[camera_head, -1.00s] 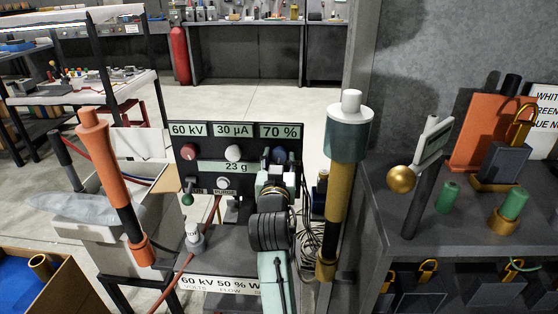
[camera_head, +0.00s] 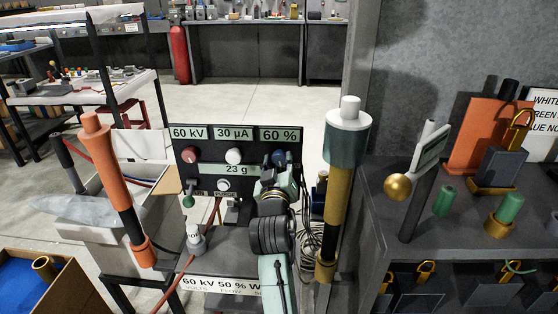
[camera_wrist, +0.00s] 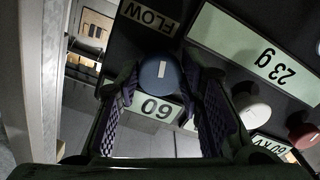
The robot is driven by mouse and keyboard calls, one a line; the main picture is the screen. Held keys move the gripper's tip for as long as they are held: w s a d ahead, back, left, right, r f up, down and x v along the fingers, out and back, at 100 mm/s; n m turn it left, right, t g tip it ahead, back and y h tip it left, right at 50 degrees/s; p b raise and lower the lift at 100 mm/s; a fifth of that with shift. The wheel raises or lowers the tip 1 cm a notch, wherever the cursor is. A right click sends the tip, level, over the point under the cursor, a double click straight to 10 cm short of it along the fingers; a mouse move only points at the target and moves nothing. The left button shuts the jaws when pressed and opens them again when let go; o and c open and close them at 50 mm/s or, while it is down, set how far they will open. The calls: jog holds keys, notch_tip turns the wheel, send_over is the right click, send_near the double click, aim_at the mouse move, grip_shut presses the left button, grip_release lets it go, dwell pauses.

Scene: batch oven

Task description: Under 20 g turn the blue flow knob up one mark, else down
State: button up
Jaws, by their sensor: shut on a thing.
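The blue flow knob (camera_head: 279,157) is on the dark panel, below the flow display (camera_head: 279,134), which reads 60 %. The weight display (camera_head: 236,169) reads 23 g. In the wrist view, which shows the panel upside down, the blue knob (camera_wrist: 161,72) has a short pale mark on its face. My gripper (camera_wrist: 160,84) is shut on the knob, one purple padded finger on each side. In the head view my gripper (camera_head: 275,171) and wrist cover part of the panel's lower right.
A red knob (camera_head: 189,155) and a white knob (camera_head: 234,156) sit left of the blue one. A green-tipped lever (camera_head: 188,201) is below them. A tall yellow and teal post (camera_head: 341,195) stands close to my arm on the right.

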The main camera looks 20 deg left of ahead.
dwell(0.3)
jog(key=o, duration=1.2)
jog(key=shift+c, duration=0.2)
jog(key=v, duration=0.7)
jog(key=shift+s, duration=0.3)
jog(key=shift+d, duration=0.1)
